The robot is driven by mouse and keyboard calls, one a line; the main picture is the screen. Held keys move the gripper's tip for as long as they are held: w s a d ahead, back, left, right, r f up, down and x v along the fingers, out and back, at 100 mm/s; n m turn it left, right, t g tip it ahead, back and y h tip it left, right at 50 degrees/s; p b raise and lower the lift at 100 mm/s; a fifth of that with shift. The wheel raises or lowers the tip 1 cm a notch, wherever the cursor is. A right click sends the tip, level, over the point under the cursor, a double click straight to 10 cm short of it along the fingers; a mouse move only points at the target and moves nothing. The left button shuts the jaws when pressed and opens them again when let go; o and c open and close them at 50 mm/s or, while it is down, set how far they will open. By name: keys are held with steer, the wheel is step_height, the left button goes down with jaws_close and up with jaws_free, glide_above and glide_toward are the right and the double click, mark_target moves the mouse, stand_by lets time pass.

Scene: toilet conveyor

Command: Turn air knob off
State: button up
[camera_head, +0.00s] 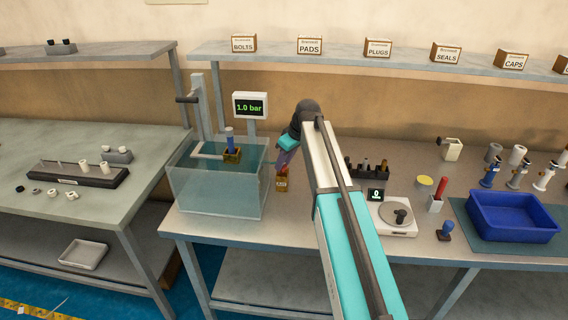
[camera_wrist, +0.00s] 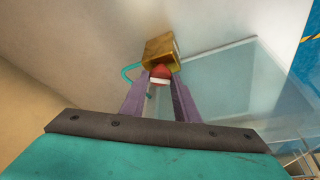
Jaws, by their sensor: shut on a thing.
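The air knob (camera_wrist: 160,74) is a small red part on a brass-coloured block (camera_wrist: 160,50) in the wrist view. My gripper (camera_wrist: 161,80) is shut on the red knob, with one purple finger on each side of it. A display (camera_head: 250,106) behind the tank reads 1.0 bar.
The glass water tank (camera_head: 215,190) stands close to the left of the block, with a blue-topped part (camera_head: 230,142) in a brass holder inside. A scale (camera_head: 397,217) and a blue bin (camera_head: 512,216) stand to the right.

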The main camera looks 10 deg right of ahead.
steer(key=m+h, duration=0.1)
steer(key=m, duration=0.1)
steer(key=m+t+h, duration=0.1)
steer(key=m, duration=0.2)
steer(key=shift+a+r+m, duration=0.1)
steer(key=shift+a+m, duration=0.1)
steer(key=shift+m, duration=0.1)
steer(key=m+h, duration=0.1)
steer(key=m, duration=0.2)
steer(key=m+h, duration=0.1)
steer(key=m, duration=0.1)
steer(key=shift+a+m, duration=0.2)
steer(key=shift+m, duration=0.2)
steer(key=o, duration=1)
steer(key=shift+b, duration=0.3)
steer(key=b+v, duration=0.2)
steer(key=v, duration=1.1)
steer(key=shift+a+r, duration=0.2)
steer(key=shift+r, duration=0.15)
steer(key=shift+r, duration=0.1)
